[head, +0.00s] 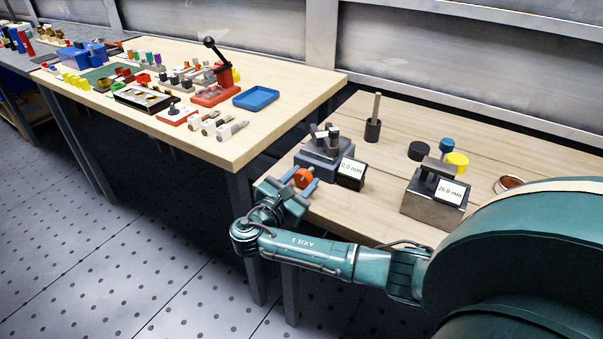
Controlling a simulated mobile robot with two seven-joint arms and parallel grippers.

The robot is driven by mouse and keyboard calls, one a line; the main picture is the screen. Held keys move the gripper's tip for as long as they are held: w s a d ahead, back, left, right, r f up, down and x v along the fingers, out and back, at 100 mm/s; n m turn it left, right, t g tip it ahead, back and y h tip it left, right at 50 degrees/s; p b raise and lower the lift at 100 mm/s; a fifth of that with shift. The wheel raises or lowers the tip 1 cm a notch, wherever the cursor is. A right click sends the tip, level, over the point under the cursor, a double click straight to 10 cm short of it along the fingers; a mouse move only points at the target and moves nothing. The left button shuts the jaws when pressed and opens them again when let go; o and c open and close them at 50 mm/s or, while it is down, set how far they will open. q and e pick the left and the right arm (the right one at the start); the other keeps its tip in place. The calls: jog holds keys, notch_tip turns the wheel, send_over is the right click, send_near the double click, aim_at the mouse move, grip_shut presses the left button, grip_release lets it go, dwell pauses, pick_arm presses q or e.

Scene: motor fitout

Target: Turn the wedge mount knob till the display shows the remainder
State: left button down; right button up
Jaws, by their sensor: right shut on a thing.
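The wedge mount (318,158) is a grey-blue block with upright dark and light pieces on top, near the left end of the right table. Its small white display (352,167) reads what looks like 0.0 mm. An orange-red knob (302,178) sits at its front, close to the table's edge. My right gripper (300,183) reaches in from the front, with its blue fingers on either side of the knob, shut on it. A second grey block (428,207) stands to the right with a display (450,192) reading about 26.0 mm. My left gripper is not in view.
A dark cylinder with a wooden rod (373,122) stands behind. Black (418,151), blue (446,145) and yellow (457,161) round pieces stand near the second block. A copper-coloured ring (510,183) lies right. The left table (235,150) holds many small parts and a blue tray (256,98).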

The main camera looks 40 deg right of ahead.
dwell(0.3)
jog(key=o, duration=1)
jog(key=shift+a, duration=0.15)
jog(key=v, duration=1.3)
jog(key=shift+s+p, duration=0.1)
jog(key=shift+p, duration=0.2)
